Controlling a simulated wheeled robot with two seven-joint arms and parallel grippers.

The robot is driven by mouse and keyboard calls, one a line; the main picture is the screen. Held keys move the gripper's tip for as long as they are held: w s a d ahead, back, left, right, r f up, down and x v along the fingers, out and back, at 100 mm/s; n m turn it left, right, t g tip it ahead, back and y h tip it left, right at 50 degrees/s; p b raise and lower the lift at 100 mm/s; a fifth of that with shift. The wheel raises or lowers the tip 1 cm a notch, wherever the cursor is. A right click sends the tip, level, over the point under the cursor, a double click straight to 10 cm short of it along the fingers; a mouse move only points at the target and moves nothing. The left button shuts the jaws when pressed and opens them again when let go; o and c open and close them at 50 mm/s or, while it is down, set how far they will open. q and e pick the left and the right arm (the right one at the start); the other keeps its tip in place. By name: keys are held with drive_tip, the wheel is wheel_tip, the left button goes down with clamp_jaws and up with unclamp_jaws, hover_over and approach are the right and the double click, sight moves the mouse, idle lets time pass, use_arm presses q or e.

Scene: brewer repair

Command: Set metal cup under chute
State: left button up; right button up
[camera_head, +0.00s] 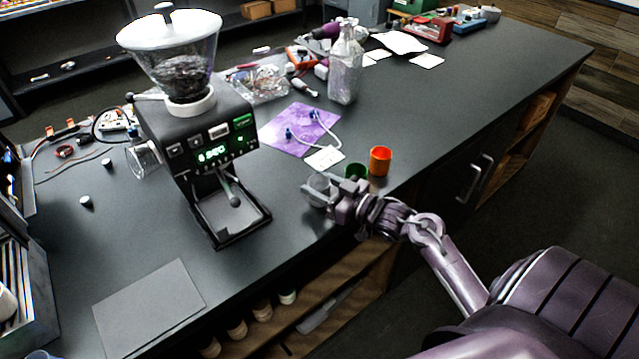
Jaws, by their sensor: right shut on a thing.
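The coffee grinder (188,140) stands on the dark counter, with a clear bean hopper on top and a lit green display. Its chute (228,185) hangs over a flat tray (230,214) at its base, and the tray is empty. My right gripper (328,192) is at the counter's front edge, right of the grinder. It is shut on the metal cup (318,184), a greyish cup partly hidden by the fingers. I cannot tell whether the cup touches the counter. My left gripper is not in view.
A green cup (355,171) and an orange cup (380,160) stand just behind my right gripper. A purple mat (300,130) and a glass bottle (345,65) are farther back. A grey mat (148,305) lies front left. The counter between cup and grinder is clear.

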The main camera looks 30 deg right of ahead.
drive_tip(key=o, duration=1.1)
